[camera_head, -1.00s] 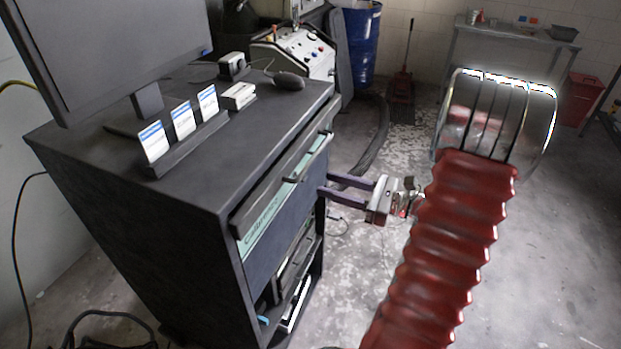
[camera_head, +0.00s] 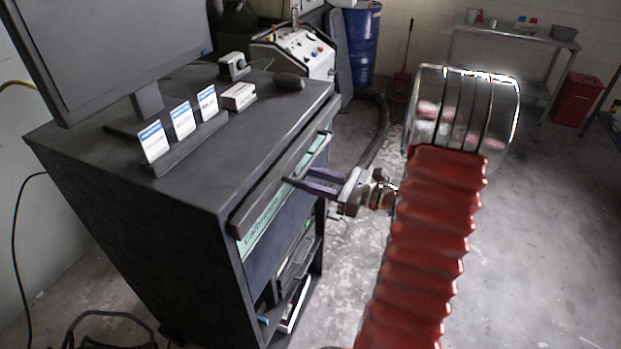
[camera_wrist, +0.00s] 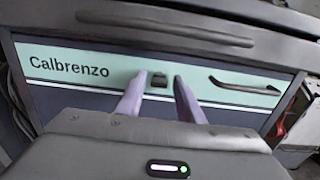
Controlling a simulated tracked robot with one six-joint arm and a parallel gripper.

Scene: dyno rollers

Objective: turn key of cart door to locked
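The dark cart (camera_head: 190,225) stands left of my arm in the head view. Its door (camera_wrist: 70,100) has a mint stripe reading "Calbrenzo" and a dark curved handle (camera_wrist: 245,86) on the right in the wrist view. A small dark key or lock piece (camera_wrist: 159,80) sits on the stripe between my fingertips in the wrist view; its turn position is too small to tell. My gripper (camera_wrist: 160,76) has two purple fingers, open, with a gap to either side of the key. In the head view my gripper (camera_head: 305,182) is at the cart's front; the key is hidden there.
A drawer front with a long bar handle (camera_head: 308,158) overhangs the door. A monitor (camera_head: 110,50), cards (camera_head: 182,119) and a mouse (camera_head: 289,81) are on the cart top. Open shelves (camera_head: 298,262) lie below the door.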

